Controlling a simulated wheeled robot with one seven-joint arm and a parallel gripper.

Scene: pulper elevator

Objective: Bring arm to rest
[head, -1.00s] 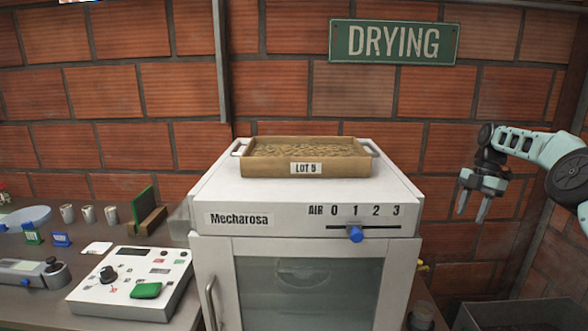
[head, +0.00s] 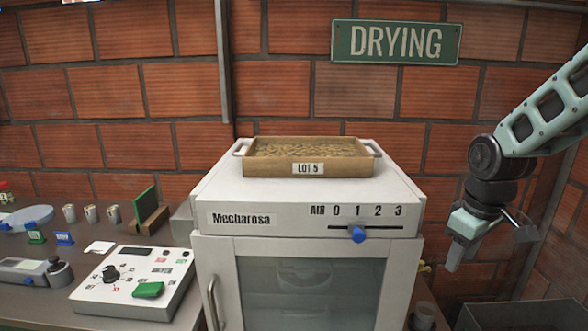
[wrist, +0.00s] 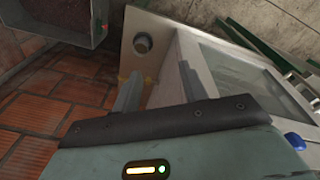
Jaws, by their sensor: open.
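My gripper (head: 489,246) is at the right of the head view, to the right of the white Mecharosa dryer (head: 215,247) and apart from it. It points downward with its fingers spread and nothing between them. In the wrist view my gripper (wrist: 158,90) shows two separate fingers, with the dryer's pale side (wrist: 168,62) beyond them. My arm comes in from the right edge, bent above the gripper.
A wooden tray (head: 308,170) marked LOT 5 sits on the dryer. A blue slider knob (head: 357,234) is on its front. A bin (head: 520,314) stands low at the right. A control panel (head: 135,283) lies on the left bench. The brick wall is close behind.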

